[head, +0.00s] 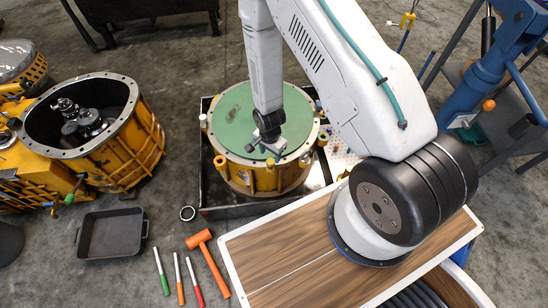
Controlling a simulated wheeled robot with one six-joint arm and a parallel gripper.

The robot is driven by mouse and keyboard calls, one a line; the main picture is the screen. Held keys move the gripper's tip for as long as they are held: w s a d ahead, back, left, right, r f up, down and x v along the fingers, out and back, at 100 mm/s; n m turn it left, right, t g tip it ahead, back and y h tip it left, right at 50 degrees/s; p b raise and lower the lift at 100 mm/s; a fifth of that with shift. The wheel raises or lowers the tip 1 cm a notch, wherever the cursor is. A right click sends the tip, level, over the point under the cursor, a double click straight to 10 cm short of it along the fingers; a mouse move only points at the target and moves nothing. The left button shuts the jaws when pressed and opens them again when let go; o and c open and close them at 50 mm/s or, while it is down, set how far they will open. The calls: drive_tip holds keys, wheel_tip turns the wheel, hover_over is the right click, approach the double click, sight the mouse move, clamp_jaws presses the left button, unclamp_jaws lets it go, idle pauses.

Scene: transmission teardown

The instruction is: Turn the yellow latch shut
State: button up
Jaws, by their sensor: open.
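A yellow drum-shaped housing (262,180) with a green round top (232,112) and a pale metal rim stands below my arm. Small yellow latch-like pieces sit around the rim: one at the front left (220,161), one at the front (270,164) and one at the right (323,139). I cannot tell which one is the task's latch or how far any is turned. My gripper (270,150) points down over the front part of the green top, close to the front rim piece. It is open, with nothing seen between its fingers. Contact is too small to tell.
The housing stands in a dark tray (235,208). An open yellow housing (130,150) with gears stands at left, above a black pan (112,234). An orange mallet (206,262) and several markers lie on the floor. My wood-topped base is at front right.

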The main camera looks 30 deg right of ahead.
sight(270, 161)
drive_tip(key=shift+f, duration=2.4)
drive_tip(key=c, duration=1)
drive_tip(key=shift+o, duration=0.2)
